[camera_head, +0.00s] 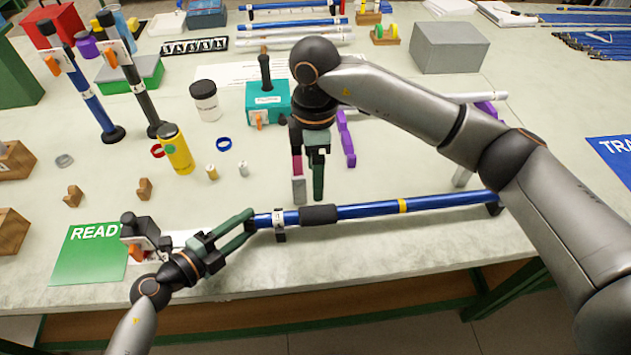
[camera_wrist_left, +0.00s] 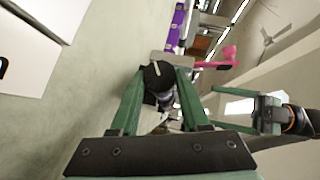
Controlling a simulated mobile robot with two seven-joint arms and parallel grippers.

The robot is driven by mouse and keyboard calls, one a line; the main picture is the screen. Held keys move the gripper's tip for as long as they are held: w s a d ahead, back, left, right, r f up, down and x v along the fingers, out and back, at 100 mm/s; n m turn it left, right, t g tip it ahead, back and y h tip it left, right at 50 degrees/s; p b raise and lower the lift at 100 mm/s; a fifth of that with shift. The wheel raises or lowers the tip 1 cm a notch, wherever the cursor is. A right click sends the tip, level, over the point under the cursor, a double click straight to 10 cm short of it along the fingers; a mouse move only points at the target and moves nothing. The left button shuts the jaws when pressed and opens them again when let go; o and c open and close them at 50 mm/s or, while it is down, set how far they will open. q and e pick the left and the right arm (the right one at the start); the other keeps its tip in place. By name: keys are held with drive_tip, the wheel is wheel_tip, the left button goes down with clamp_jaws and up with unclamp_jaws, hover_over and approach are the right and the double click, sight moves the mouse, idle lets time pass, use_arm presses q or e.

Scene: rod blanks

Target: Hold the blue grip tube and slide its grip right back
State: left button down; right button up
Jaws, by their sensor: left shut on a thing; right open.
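The blue grip tube (camera_head: 365,211) lies level along the front of the bench. It has a black grip (camera_head: 319,214) near its left part and a yellow band (camera_head: 402,205) to the right of that grip. My left gripper (camera_head: 250,224) is shut on the tube's left end; its black end face (camera_wrist_left: 158,75) shows between the green fingers in the left wrist view. My right gripper (camera_head: 308,190) is open and empty, pointing down just behind the tube near the black grip. The right forearm passes above the tube's right end.
A green READY mat (camera_head: 88,262) lies at the front left. A yellow bottle (camera_head: 178,152), a white jar (camera_head: 205,100) and a teal box (camera_head: 268,103) stand behind. A purple piece (camera_head: 346,140) lies beside my right gripper. A grey box (camera_head: 449,48) stands at the back.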

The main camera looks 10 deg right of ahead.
use_arm(q)
drive_tip(key=shift+f, duration=0.1)
drive_tip(key=shift+c, duration=1.5)
unclamp_jaws()
